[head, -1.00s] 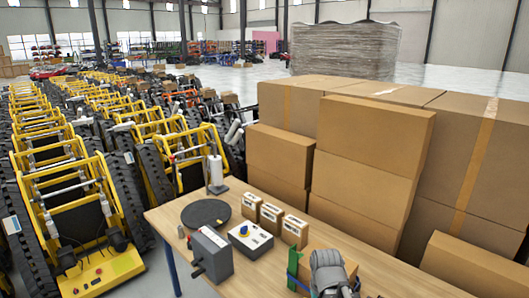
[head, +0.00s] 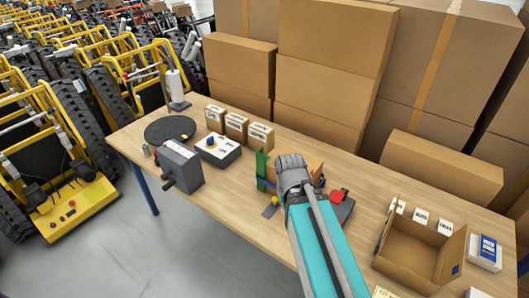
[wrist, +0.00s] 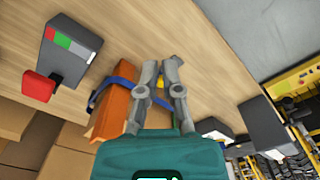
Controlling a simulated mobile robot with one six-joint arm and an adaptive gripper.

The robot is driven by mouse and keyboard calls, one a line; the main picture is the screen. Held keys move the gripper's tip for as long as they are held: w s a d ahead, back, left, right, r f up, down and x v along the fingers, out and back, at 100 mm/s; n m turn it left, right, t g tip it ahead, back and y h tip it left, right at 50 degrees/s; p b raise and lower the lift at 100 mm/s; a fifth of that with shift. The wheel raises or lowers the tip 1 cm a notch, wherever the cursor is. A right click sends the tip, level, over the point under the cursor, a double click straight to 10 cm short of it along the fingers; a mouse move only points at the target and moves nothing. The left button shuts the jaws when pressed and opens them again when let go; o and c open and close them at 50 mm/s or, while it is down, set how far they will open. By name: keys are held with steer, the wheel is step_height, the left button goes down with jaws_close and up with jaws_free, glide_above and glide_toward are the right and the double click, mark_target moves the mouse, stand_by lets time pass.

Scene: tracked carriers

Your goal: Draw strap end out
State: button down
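A brown box (wrist: 112,105) with a blue strap (wrist: 122,80) around it lies on the workbench in the wrist view. The strap's end is mostly hidden by the fingers.
A green upright (head: 262,170) stands at the box's left. A dark device with a red knob (head: 338,196) sits at its right. A grey crank box (head: 180,166) stands left, an open carton (head: 408,250) right. Tall cartons (head: 330,85) line the back edge.

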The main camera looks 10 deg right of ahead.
steer(key=w, duration=0.1)
steer(key=m+t+h+b, duration=0.3)
steer(key=m+h+b, duration=0.5)
steer(key=m+b, duration=0.65)
glide_toward(275, 198)
steer(key=d, duration=0.2)
steer(key=shift+w+r, duration=0.45)
steer(key=shift+r, duration=0.05)
steer(key=shift+f, duration=0.1)
steer(key=b+x, duration=0.6)
steer(key=x, duration=0.1)
steer(key=shift+s+f, duration=0.1)
steer(key=shift+f, duration=0.15)
steer(key=shift+b+x, duration=0.9)
steer(key=shift+x, duration=0.35)
steer(key=shift+s, duration=0.1)
